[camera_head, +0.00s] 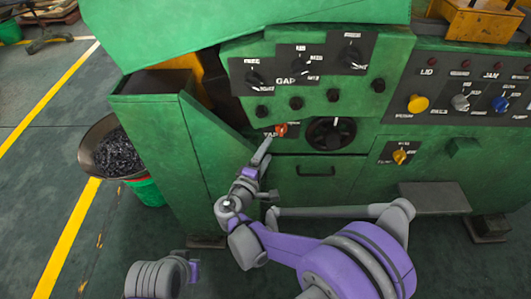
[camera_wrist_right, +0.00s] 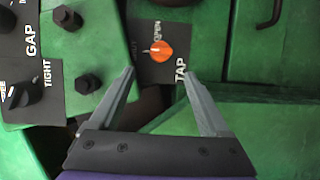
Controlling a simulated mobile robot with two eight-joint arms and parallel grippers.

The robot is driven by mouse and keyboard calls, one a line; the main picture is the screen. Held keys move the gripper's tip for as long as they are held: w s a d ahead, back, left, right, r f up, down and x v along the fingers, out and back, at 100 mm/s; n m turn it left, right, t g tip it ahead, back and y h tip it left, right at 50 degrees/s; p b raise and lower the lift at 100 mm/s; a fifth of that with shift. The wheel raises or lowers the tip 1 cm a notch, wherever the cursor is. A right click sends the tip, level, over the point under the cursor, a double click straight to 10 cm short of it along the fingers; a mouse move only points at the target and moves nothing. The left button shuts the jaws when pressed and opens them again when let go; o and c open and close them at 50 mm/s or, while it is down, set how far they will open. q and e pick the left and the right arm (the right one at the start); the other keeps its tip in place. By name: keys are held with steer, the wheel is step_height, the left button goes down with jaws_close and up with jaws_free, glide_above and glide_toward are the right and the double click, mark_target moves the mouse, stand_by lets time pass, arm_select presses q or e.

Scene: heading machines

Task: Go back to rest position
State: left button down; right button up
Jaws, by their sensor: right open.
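My right gripper (camera_head: 265,146) is in front of the green machine (camera_head: 215,140), just below and left of the orange TAP knob (camera_head: 281,129). In the right wrist view its two fingers (camera_wrist_right: 158,72) are spread apart with nothing between them. The orange knob (camera_wrist_right: 157,50) shows beyond the fingertips on a dark plate with the words OPEN and TAP. The fingers do not appear to grip it. A grey and purple part of my own body shows at the bottom left of the head view. My left gripper is not in view.
Black GAP knobs (camera_head: 302,65) and a large black dial (camera_head: 331,133) are on the panel. A drawer handle (camera_head: 316,171) is below. Yellow (camera_head: 418,104) and blue (camera_head: 500,103) controls are at right.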

steer(key=shift+r, duration=0.1)
steer(key=s+d+r+m+g+p, duration=0.2)
steer(key=s+d+m+g+p, duration=0.15)
steer(key=s+d, duration=0.4)
steer(key=s+d+r+m+g+p, duration=0.2)
steer(key=s+d+r+m+g, duration=0.15)
steer(key=d, duration=0.65)
steer(key=s+r+m+g+y+p, duration=0.1)
steer(key=s+m+g+y+p, duration=0.2)
steer(key=s, duration=1.4)
steer(key=m+y+p, duration=0.3)
steer(key=shift+s+r+m+y, duration=0.15)
steer(key=shift+r+m+y, duration=0.15)
steer(key=shift+r+y, duration=0.1)
